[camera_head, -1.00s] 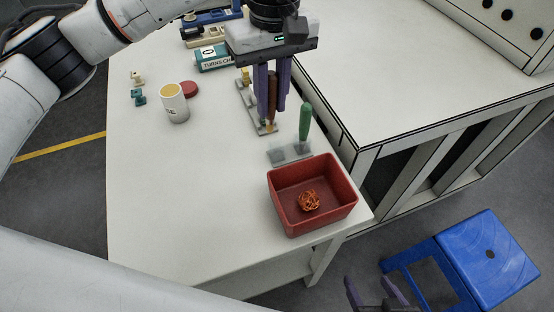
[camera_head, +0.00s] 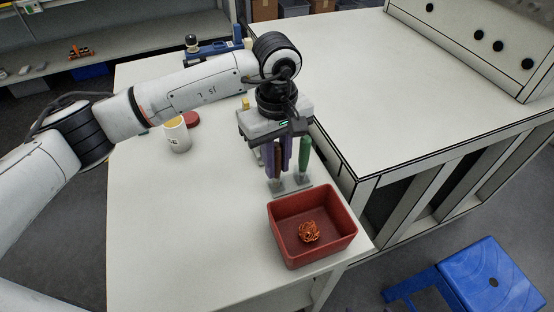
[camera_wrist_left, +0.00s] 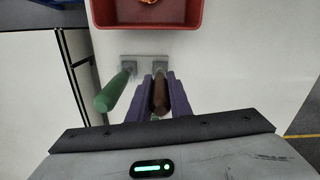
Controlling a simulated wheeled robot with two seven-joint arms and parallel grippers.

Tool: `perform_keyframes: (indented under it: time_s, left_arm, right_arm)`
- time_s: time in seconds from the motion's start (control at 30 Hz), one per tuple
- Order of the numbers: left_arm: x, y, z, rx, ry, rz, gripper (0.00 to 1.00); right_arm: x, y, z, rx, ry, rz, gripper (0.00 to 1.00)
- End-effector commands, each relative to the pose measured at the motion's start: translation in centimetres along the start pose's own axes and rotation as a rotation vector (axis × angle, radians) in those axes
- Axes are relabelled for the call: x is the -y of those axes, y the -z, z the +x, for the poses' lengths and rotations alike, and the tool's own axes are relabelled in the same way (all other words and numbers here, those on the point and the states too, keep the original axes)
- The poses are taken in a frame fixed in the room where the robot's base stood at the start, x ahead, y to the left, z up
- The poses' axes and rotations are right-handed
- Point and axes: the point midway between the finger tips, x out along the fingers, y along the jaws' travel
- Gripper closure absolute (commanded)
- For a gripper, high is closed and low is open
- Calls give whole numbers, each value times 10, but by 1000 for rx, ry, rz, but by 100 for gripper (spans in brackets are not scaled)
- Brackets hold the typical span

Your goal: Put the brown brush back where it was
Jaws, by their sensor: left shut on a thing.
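The brown brush (camera_head: 277,150) is upright between the fingers of my left gripper (camera_head: 282,174), which is shut on it. In the left wrist view the brown brush (camera_wrist_left: 160,95) shows between the purple fingers (camera_wrist_left: 160,88). A grey two-place holder (camera_head: 292,186) is below and beside the fingers. A green brush (camera_head: 305,152) stands in its right place in the head view, apart from the brown one. In the left wrist view the brown brush lines up with the other block of the holder (camera_wrist_left: 158,62). Its lower end is hidden, so I cannot tell whether it is seated. My right gripper is not in view.
A red bin (camera_head: 312,262) with an orange tangled ball (camera_head: 309,231) stands close in front of the holder. A white cup (camera_head: 177,136) and a red lid (camera_head: 191,119) are at the back left. The left middle of the table (camera_head: 165,220) is clear.

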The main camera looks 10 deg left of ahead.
Motion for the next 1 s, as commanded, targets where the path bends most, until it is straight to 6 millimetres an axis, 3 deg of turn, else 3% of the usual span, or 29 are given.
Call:
perform_keyframes:
  time_s: [0.23,0.27,0.37,0.77,1.0]
  left_arm:
    - [0,0,5,0,0,1,100]
    - [0,0,3,0,-1,0,77]
    - [0,0,2,1,0,0,63]
    - [-1,0,-5,0,-2,0,63]
    - [-1,1,-51,-3,-5,1,63]
  right_arm:
    - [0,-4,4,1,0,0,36]
    - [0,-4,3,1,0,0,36]
    - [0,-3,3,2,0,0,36]
    - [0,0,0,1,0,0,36]
    - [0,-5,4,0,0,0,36]
